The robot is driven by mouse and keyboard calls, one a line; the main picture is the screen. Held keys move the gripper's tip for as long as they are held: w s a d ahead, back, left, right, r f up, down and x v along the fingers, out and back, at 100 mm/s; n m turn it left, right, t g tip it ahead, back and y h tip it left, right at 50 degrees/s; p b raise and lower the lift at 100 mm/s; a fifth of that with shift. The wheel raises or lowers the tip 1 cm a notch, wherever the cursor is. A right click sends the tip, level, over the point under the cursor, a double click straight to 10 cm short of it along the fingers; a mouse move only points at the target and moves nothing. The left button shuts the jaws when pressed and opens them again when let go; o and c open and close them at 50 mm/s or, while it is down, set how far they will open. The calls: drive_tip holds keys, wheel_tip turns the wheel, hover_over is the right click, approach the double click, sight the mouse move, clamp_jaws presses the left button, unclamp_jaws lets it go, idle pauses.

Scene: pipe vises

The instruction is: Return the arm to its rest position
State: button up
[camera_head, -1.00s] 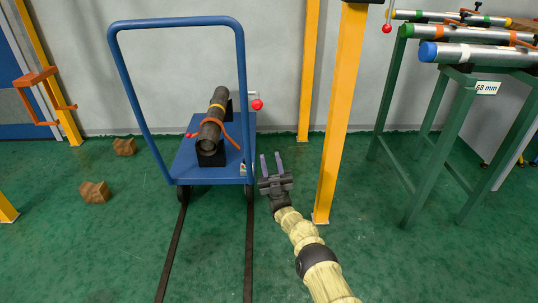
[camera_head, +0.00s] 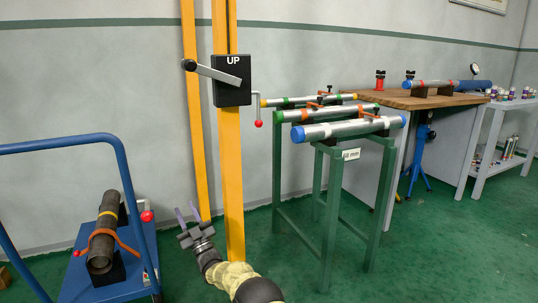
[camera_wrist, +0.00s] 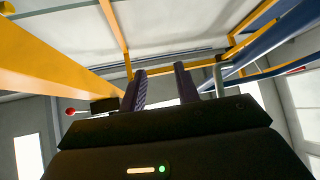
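My gripper (camera_head: 187,215) is in the lower left of the head view, beside the yellow post and to the right of the blue cart. Its two purple fingers stand apart with nothing between them. In the wrist view the same fingers (camera_wrist: 160,90) point up and away, with a clear gap between them. My arm, in a pale yellow sleeve, reaches in from the bottom of the head view. Most of it is out of frame.
A yellow post (camera_head: 231,170) with a black UP crank box (camera_head: 231,81) stands close to the gripper. A blue cart (camera_head: 127,271) holds a dark pipe (camera_head: 102,234). A green rack (camera_head: 330,210) with pipes and a wooden table (camera_head: 410,98) stand right. Green floor is open lower right.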

drive_tip(key=w+d+r+m+g+h+p, duration=0.35)
drive_tip(key=d+r+h, duration=0.35)
drive_tip(key=d, duration=0.4)
drive_tip(key=s+d+m+g+h+p, duration=0.2)
drive_tip(key=s+d+h, duration=0.1)
drive_tip(key=d, duration=0.4)
drive_tip(key=s+d+m+g+h+p, duration=0.1)
drive_tip(key=s+d+m+h+p, duration=0.1)
drive_tip(key=s+d+h, duration=0.3)
drive_tip(key=s+d+m+g+h+p, duration=0.15)
drive_tip(key=s+d+g, duration=0.35)
drive_tip(key=s, duration=0.7)
drive_tip(key=s+d+m+g+p, duration=0.25)
drive_tip(key=s+d, duration=0.55)
drive_tip(key=s, duration=0.4)
drive_tip(key=s+d+m+g+h+p, duration=0.1)
drive_tip(key=s+d+g+p, duration=0.35)
drive_tip(key=s, duration=0.75)
wheel_tip(320, 180, up, 37)
drive_tip(key=d+t+p, duration=0.1)
drive_tip(key=p, duration=3.5)
drive_tip(key=shift+w+d, duration=0.3)
